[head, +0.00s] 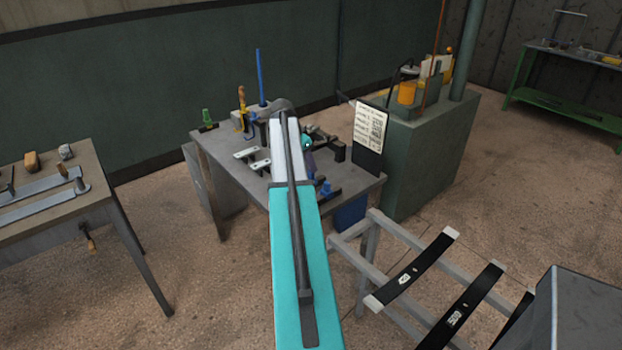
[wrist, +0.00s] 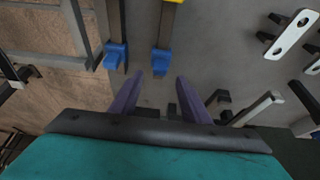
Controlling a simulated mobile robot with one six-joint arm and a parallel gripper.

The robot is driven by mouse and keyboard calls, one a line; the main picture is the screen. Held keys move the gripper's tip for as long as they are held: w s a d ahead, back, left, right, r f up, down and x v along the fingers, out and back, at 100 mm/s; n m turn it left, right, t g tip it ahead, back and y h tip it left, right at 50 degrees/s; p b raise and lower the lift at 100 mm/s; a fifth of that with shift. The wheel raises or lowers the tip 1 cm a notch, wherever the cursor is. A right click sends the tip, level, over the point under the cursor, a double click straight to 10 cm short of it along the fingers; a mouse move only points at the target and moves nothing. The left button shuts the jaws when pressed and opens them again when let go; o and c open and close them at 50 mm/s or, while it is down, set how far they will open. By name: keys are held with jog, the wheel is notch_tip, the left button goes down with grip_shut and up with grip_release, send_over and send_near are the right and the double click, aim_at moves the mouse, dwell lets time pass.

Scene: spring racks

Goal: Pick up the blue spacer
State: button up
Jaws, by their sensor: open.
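Two small blue pieces show in the wrist view, each at the end of a dark grey bar: one blue piece (wrist: 160,62) lies just beyond the gap between my fingertips, the other blue piece (wrist: 115,56) is to its left. I cannot tell which is the blue spacer. In the head view a small blue piece (head: 325,187) shows near the front edge of the workbench (head: 352,186), just right of my arm. My gripper (wrist: 159,80) is open and empty, its purple fingers apart and pointing at the bench top. My arm hides part of the bench in the head view.
White plates with holes (wrist: 291,35) and dark clamp-like parts (wrist: 265,105) lie right of my fingers. A printed sheet (head: 369,125) stands at the bench's right end. A grey rack with black leaf springs (head: 418,265) is at front right.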

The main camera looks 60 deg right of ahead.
aim_at(311, 178)
jog(key=shift+f, duration=0.25)
jog(key=shift+p+x, duration=1.2)
jog(key=shift+x, duration=1.35)
jog(key=shift+c, duration=0.2)
jog(key=c, duration=0.6)
